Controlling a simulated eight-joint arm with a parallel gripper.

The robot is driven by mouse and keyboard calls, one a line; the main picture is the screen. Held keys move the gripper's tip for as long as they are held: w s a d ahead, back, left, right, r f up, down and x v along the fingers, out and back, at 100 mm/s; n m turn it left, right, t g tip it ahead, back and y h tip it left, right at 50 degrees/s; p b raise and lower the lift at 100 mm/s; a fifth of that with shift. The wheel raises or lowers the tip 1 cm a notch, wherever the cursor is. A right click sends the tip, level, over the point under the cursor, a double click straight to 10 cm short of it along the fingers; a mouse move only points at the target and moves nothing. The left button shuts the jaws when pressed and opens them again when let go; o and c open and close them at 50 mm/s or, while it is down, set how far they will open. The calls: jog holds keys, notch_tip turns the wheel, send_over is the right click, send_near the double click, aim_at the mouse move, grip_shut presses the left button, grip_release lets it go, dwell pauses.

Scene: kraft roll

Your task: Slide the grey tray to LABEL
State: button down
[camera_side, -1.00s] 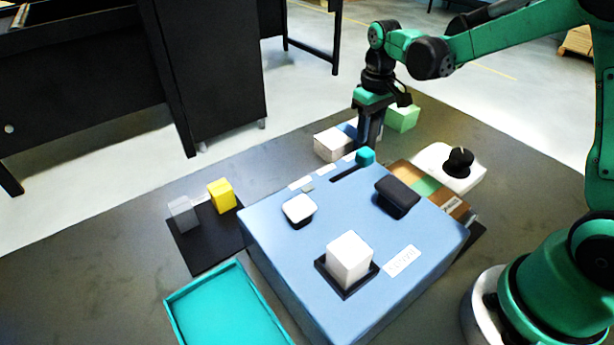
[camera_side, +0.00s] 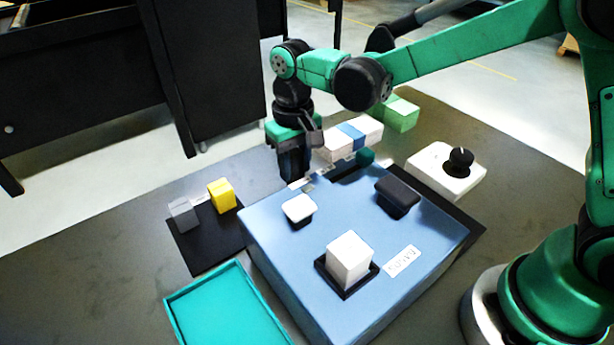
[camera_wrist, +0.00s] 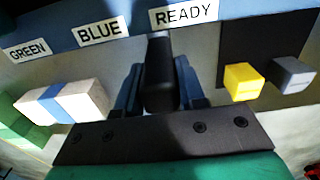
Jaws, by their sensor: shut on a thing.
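No grey tray can be made out with certainty. My gripper (camera_side: 294,172) is at the far left edge of the blue box (camera_side: 300,255), fingers pointing down. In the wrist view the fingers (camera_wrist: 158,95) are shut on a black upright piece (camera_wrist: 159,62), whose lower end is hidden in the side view. A GREEN label (camera_wrist: 28,50) lies further left. A white label (camera_side: 401,261) on the box's near right is too blurred to read.
A yellow block (camera_side: 221,195) and a grey block (camera_side: 183,213) are on a black plate left of the box. A teal tray (camera_side: 225,305) lies nearer. A white block with a blue band (camera_side: 350,137) and a green block (camera_side: 399,115) stand behind.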

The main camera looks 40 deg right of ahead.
jog(key=a, duration=0.6)
jog(key=shift+a, duration=0.5)
jog(key=c, duration=0.5)
grip_release()
notch_tip(320, 180, up, 6)
jog(key=shift+f, duration=0.2)
